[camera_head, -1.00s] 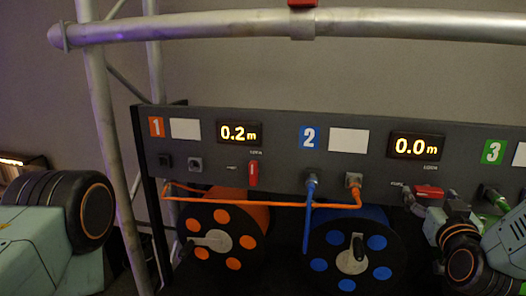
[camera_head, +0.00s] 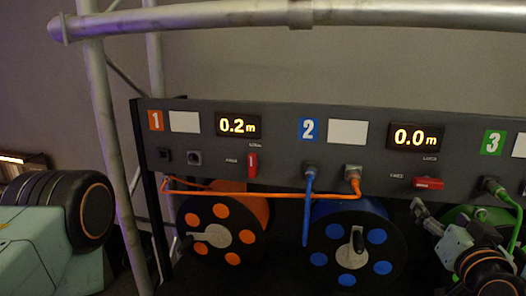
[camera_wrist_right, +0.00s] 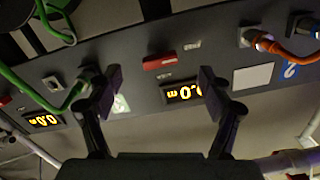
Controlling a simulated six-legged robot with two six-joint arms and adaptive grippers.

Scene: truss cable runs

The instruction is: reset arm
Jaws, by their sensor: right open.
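My right gripper (camera_head: 421,212) is in front of the panel's lower edge, below the red lever (camera_head: 428,183) of unit 2. In the right wrist view its two fingers (camera_wrist_right: 160,82) are spread apart with nothing between them. The red lever (camera_wrist_right: 164,62) shows beyond the fingers, apart from them. My left arm comes in at the left edge of the head view, but its gripper is not visible.
The dark panel (camera_head: 280,135) has displays reading 0.2 m (camera_head: 237,125) and 0.0 m (camera_head: 416,137). Orange (camera_head: 220,232) and blue (camera_head: 352,250) cable reels sit below. An orange cable (camera_head: 270,194) runs across to unit 2. Truss tubes (camera_head: 200,22) frame the top and left.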

